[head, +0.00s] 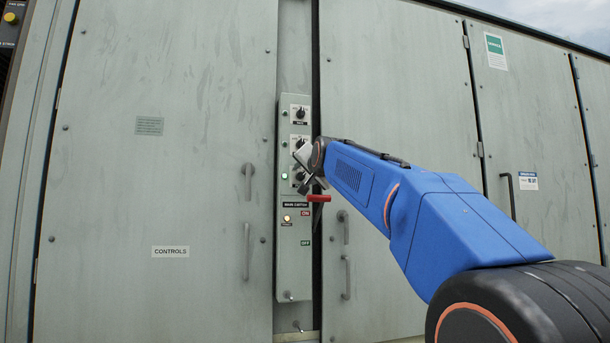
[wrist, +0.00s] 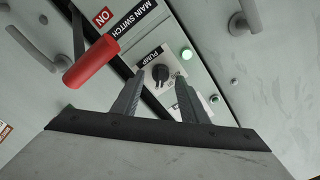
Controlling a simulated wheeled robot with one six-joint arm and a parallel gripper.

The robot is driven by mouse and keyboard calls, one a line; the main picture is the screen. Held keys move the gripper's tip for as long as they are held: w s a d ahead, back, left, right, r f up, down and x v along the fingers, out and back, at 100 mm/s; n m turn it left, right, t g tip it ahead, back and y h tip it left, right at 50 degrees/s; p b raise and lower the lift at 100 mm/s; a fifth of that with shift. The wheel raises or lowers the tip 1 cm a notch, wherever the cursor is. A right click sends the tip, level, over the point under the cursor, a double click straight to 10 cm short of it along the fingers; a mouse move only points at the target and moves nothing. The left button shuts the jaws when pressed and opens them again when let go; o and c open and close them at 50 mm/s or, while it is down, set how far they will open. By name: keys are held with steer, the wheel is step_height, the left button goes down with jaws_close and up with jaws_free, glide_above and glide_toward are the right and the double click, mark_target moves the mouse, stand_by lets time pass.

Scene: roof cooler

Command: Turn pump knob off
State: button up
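The pump knob (wrist: 161,73) is a black rotary knob on a white plate labelled PUMP in the wrist view. A green lamp (wrist: 187,53) beside it is lit, and it also shows in the head view (head: 284,176). My gripper (wrist: 159,80) is open, its two dark fingers pointing at the panel. The knob appears between the fingertips, with a gap visible on each side. I cannot tell how far the tips are from the panel. In the head view my gripper (head: 309,168) is at the narrow control panel (head: 291,262) and partly covers the pump knob area.
The red main switch handle (wrist: 91,61) sticks out close beside my gripper, below the knob in the head view (head: 318,198). Two other knobs (head: 300,113) (head: 299,142) are above. Door handles (head: 248,183) (head: 347,276) flank the panel.

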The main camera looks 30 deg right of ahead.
jaws_close()
steer(key=n, duration=0.4)
steer(key=shift+a+n, duration=0.1)
steer(key=shift+n, duration=0.2)
steer(key=shift+w+a+r+n, duration=0.1)
steer(key=shift+n, duration=1.9)
jaws_free()
